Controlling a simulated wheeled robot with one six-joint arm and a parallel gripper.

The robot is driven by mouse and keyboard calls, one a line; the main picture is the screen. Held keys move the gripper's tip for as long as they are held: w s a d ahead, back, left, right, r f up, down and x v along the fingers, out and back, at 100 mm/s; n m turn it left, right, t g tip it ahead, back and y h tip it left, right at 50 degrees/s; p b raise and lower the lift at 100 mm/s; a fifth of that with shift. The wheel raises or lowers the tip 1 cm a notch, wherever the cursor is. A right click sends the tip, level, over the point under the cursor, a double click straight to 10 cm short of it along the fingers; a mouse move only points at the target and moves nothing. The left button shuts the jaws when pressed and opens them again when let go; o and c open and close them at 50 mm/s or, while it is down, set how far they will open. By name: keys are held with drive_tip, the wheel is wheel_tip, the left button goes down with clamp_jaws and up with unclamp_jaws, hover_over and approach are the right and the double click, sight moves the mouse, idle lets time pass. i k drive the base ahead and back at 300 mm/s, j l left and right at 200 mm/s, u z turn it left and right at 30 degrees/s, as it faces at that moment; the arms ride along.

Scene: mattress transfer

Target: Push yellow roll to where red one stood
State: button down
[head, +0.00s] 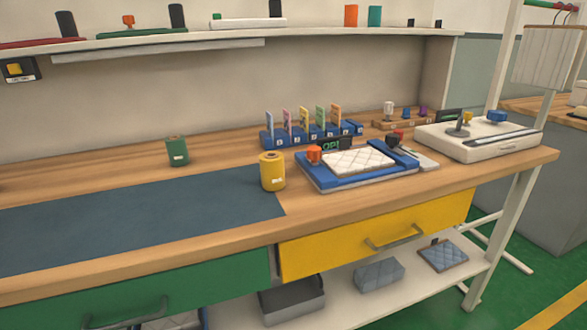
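The yellow roll (272,171) stands upright on the wooden workbench (225,158), at the right end of the dark blue-grey mat (130,218) and left of the blue tray (312,179). It has a small pale label and nothing touches it that I can see. I see no red roll standing on the bench. An orange-red cylinder (351,16) stands on the upper shelf; I cannot tell whether it is a roll. My gripper is not in view.
A green roll (177,151) stands behind the mat. The tray holds a quilted pad (358,162) and an orange-knobbed piece (314,154). Behind it is a blue rack (268,139) with coloured cards. A white device (480,140) stands at right. The mat is clear.

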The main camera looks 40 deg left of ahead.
sight(271, 163)
drive_tip(key=i+j+u, duration=0.15)
drive_tip(key=j+u, duration=0.25)
drive_tip(key=i+j+u, duration=0.2)
drive_tip(key=u, duration=0.2)
drive_tip(key=j, duration=0.1)
